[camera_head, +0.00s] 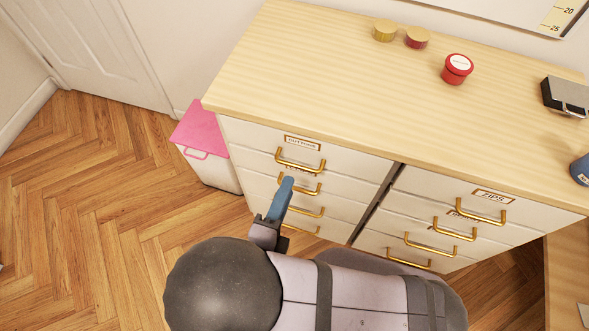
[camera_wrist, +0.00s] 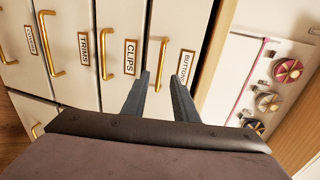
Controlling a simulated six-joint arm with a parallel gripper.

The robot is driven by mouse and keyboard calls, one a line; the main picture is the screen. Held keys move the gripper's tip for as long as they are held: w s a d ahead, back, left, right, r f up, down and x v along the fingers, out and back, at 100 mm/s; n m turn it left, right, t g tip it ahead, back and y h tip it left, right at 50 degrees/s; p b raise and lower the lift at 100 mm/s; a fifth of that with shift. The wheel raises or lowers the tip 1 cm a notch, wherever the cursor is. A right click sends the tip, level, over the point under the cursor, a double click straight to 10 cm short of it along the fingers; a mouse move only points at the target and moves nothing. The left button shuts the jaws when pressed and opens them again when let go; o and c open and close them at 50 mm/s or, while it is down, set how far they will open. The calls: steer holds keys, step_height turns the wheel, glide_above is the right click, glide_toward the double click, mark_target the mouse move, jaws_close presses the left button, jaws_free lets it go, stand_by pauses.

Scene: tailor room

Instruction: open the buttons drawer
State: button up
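The buttons drawer (camera_wrist: 197,30) is a white front with a label reading BUTTONS (camera_wrist: 184,65). In the head view it is the top drawer (camera_head: 250,139) of the left column, and it looks closed. Its gold bar handle (camera_head: 300,168) also shows in the wrist view (camera_wrist: 164,52). My gripper (camera_head: 287,184) is in front of the left column, by the upper handles. In the wrist view my gripper (camera_wrist: 160,80) is open, with its two fingers apart. The handle's lower end appears between the fingertips; I cannot tell how far ahead it is. Nothing is held.
The clips drawer (camera_wrist: 120,20) and trims drawer (camera_wrist: 80,20) lie below, with similar handles. A zips drawer (camera_head: 430,180) is in the right column. A pink-lidded bin (camera_head: 203,130) stands left of the cabinet. The wooden top (camera_head: 330,70) overhangs the drawers and carries small tins (camera_head: 458,69).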

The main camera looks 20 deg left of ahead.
steer(key=x, duration=0.7)
stand_by(0.3)
jaws_close()
stand_by(1.3)
